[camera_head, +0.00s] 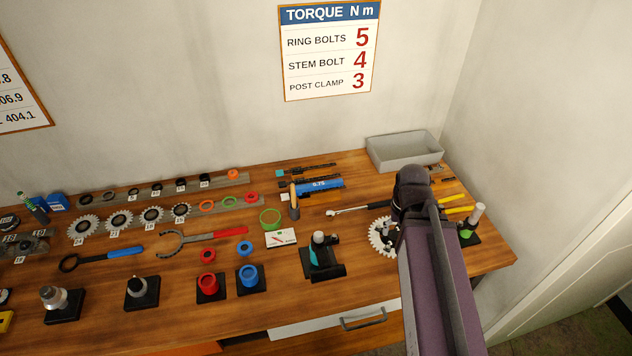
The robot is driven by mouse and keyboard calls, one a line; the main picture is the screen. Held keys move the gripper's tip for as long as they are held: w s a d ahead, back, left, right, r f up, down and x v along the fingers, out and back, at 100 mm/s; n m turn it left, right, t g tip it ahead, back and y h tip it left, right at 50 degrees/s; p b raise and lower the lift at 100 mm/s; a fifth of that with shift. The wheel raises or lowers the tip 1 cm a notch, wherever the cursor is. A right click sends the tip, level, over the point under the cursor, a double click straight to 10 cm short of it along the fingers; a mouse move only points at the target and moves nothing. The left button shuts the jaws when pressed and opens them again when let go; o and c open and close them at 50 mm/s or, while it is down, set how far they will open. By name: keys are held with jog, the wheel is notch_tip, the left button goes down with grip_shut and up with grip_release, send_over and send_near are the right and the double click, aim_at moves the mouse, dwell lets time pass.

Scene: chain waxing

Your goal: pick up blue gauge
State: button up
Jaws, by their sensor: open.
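The blue gauge (318,185), marked 0.75, lies flat at the back of the wooden workbench, left of the grey tray. My arm reaches in from the lower right. My gripper (389,236) is open at the right part of the bench, over a toothed ring, to the right of and nearer than the gauge. It is apart from the gauge. The arm partly hides the gripper and the ring.
The bench (180,300) holds many tools. A wooden-handled tool (294,203) stands close to the gauge's left end. A ratchet (350,210) lies in front of its right end. The grey tray (405,153) is at the back right. A black stand (323,258) is nearer.

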notch_tip(320, 180, up, 2)
jog(key=shift+r+p, duration=0.25)
jog(key=shift+p, duration=0.5)
jog(key=shift+c, duration=0.9)
jog(key=shift+a, duration=0.15)
